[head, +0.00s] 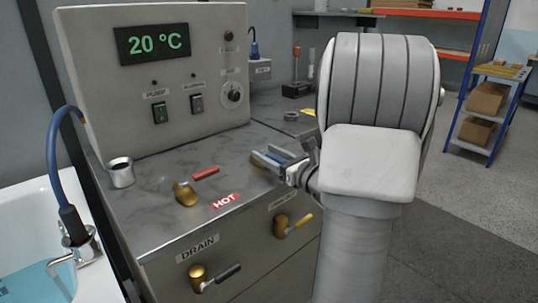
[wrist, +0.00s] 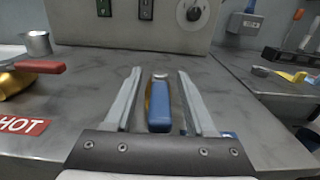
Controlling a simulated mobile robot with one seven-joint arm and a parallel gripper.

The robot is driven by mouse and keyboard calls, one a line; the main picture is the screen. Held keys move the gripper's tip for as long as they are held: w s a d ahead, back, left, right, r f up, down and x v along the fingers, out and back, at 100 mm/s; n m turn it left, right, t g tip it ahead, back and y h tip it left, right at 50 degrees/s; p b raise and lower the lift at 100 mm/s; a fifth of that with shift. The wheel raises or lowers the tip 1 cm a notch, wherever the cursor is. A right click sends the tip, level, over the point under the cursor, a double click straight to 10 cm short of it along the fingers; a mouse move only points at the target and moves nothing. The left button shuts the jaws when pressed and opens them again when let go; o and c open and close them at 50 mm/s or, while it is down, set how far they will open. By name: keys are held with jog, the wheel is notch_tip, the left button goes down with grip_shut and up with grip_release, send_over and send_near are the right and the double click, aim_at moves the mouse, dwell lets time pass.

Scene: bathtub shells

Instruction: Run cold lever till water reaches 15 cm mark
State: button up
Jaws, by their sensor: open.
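My gripper (head: 270,158) is open over the bench top. In the wrist view, its fingers (wrist: 158,74) stand either side of a blue lever (wrist: 158,112), with a gap on both sides. The blue lever points toward the gripper's palm, and brass shows behind it. In the head view, the lever is mostly hidden by the fingers. The white tub (head: 22,232) holds blue water (head: 42,284) below a chrome spout (head: 78,246). No depth mark can be made out. Whether water is flowing is unclear.
A red lever (head: 205,173) stands left of my gripper by the HOT label (head: 225,200). A metal cup (head: 121,173) stands left. The control panel (head: 160,70) behind reads 20 °C.

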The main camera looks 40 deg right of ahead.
grip_shut()
dwell(1.3)
